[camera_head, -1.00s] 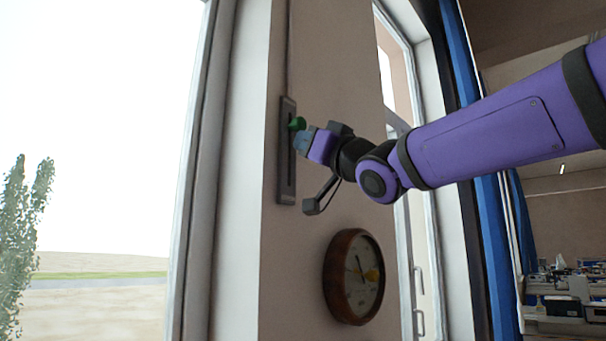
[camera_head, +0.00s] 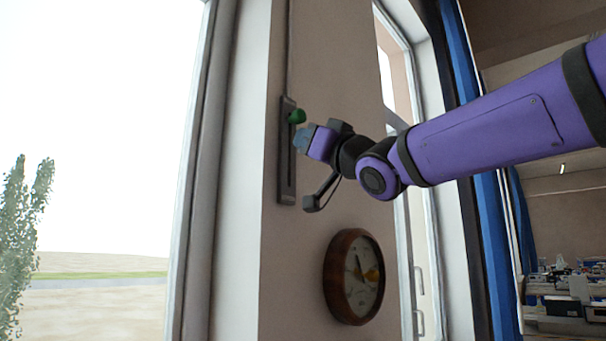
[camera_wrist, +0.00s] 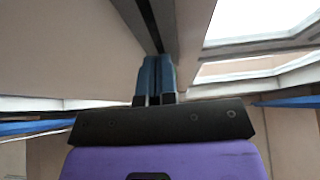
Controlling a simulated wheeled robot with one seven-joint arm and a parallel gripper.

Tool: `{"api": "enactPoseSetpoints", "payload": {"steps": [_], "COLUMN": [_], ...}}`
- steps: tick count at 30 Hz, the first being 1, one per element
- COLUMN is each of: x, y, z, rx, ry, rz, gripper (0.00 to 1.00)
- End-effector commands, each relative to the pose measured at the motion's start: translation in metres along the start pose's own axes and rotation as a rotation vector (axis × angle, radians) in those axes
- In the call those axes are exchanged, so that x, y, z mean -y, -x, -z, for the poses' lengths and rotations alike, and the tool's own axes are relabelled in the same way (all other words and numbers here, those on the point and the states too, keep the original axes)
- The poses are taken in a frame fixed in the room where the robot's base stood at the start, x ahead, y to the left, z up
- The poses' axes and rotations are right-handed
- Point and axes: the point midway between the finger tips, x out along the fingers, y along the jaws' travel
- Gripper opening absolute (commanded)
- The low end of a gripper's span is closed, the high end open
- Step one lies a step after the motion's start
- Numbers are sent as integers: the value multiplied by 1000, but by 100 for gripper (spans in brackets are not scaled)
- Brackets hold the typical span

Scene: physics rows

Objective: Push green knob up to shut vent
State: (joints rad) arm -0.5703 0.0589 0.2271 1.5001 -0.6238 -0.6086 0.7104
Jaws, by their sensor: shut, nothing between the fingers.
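The green knob (camera_head: 297,116) sits near the top of a dark vertical slotted plate (camera_head: 287,165) on the wall pillar, in the head view. My gripper (camera_head: 300,140) is just below the knob, its blue fingertips shut and empty. Whether the fingertips touch the knob is hard to tell; a small gap seems to show. In the wrist view my shut blue fingers (camera_wrist: 156,75) point at the wall, with a dark strip (camera_wrist: 150,25) running beyond them. The knob is not visible in the wrist view.
A round brown-framed clock (camera_head: 353,277) hangs on the wall below my gripper. A large window (camera_head: 100,150) is at left, and another window with a blue curtain (camera_head: 497,250) is at right. A cluttered bench (camera_head: 565,300) stands far right.

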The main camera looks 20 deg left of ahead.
Motion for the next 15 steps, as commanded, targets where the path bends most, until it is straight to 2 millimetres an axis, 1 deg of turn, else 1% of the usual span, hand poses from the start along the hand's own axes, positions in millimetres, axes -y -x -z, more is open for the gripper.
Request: {"api": "enactPoseSetpoints", "payload": {"steps": [6, 15], "x": [0, 0], "y": [4, 5], "z": [-7, -7], "rx": [0, 0], "ry": [-1, -1], "rz": [-1, -1], "gripper": [0, 0]}}
